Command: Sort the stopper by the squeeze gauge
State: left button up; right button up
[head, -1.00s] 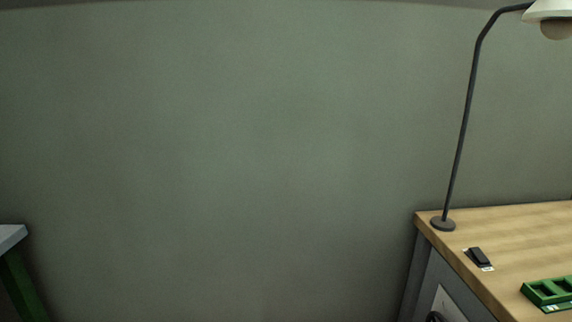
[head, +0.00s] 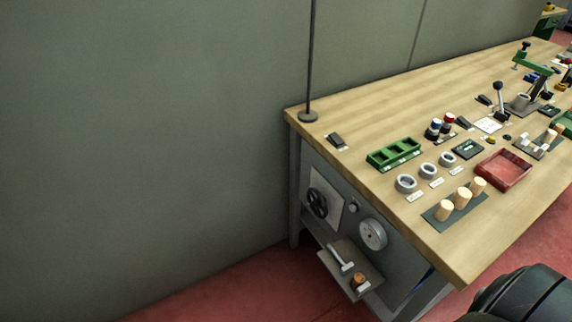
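Three pale cork-coloured stoppers, the middle one here (head: 462,195), stand upright in a row on a dark strip (head: 429,216) near the bench's front edge. A small orange-brown piece (head: 359,281), perhaps a stopper, is on a low grey shelf (head: 345,254) on the bench front, beside a pale T-shaped part (head: 341,258). Above the shelf are a round dial (head: 372,233) and a black handwheel (head: 317,203). I cannot tell which fitting is the squeeze gauge. A green compartment tray (head: 394,153) and a red tray (head: 503,170) lie on the bench. Neither gripper is in view.
A dark part of me covers the lower right.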

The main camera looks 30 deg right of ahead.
aim_at(359, 279)
jog(key=z, duration=1.6)
jog(key=k+j+z, duration=0.15)
jog(key=k+j, duration=0.15)
jog(key=k+j+z, duration=0.1)
jog(key=k+j, duration=0.15)
jog(key=k, duration=0.2)
